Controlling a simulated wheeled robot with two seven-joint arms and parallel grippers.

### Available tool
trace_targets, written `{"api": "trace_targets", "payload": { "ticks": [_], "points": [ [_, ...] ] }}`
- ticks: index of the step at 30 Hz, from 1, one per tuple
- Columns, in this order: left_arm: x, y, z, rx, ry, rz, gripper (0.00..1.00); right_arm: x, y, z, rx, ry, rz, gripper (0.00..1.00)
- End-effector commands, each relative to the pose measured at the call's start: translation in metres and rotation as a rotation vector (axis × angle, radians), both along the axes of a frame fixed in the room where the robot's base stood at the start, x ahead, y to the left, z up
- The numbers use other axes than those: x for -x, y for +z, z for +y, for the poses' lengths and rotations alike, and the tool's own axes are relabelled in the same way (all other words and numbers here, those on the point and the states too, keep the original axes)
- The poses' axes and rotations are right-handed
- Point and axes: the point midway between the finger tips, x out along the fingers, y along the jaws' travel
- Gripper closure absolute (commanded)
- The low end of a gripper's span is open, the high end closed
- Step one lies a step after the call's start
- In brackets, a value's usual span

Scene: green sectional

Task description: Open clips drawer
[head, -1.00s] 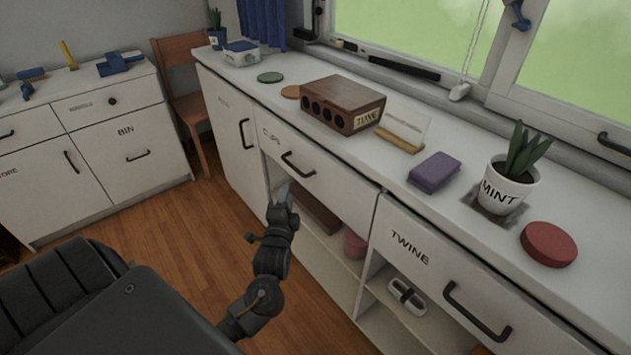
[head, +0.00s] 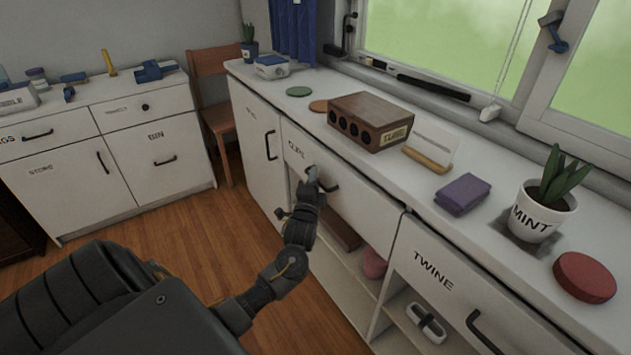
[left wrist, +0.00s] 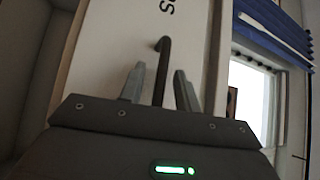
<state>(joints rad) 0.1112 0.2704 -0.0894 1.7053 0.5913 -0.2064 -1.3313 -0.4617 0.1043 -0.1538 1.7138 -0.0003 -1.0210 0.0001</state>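The clips drawer (head: 345,188) is a white front with a "CLIPS" label under the counter, and it looks shut. Its dark bar handle (head: 327,181) is partly hidden by my left gripper (head: 312,177) in the head view. In the left wrist view the handle (left wrist: 162,70) stands between the two grey fingers of my left gripper (left wrist: 160,90). The fingers are apart with a gap on each side of the bar, so the gripper is open around the handle. I cannot tell whether either finger touches it. My right gripper is not in view.
The twine drawer (head: 450,285) is to the right, with an open shelf below. The counter above holds a wooden box (head: 368,122), a purple block (head: 462,194) and a mint pot (head: 541,212). A chair (head: 214,95) stands at the back left. The wooden floor is clear.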

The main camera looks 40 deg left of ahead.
Motion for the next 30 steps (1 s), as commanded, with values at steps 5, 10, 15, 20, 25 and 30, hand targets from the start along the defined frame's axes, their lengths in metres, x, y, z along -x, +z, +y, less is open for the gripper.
{"api": "trace_targets", "payload": {
  "ticks": [5,10,15,20,25,30],
  "points": [
    [-0.0018,0.0002,0.0009,0.000,0.000,0.001,0.67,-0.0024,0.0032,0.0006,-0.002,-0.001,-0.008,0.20],
    [-0.0017,0.0002,0.0006,0.000,-0.001,0.001,0.74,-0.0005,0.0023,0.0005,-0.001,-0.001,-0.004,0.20],
    [-0.0017,0.0002,0.0005,0.000,-0.001,0.001,0.96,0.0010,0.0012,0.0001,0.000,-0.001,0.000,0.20],
    [-0.0017,0.0001,0.0003,0.000,-0.001,0.001,1.00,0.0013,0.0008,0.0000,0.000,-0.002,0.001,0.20],
    [-0.0020,-0.0001,-0.0017,0.001,-0.002,0.000,1.00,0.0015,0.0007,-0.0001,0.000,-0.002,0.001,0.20],
    [-0.0098,0.0001,-0.0066,0.001,-0.017,0.000,1.00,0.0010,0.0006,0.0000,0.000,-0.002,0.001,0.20]
  ]
}}
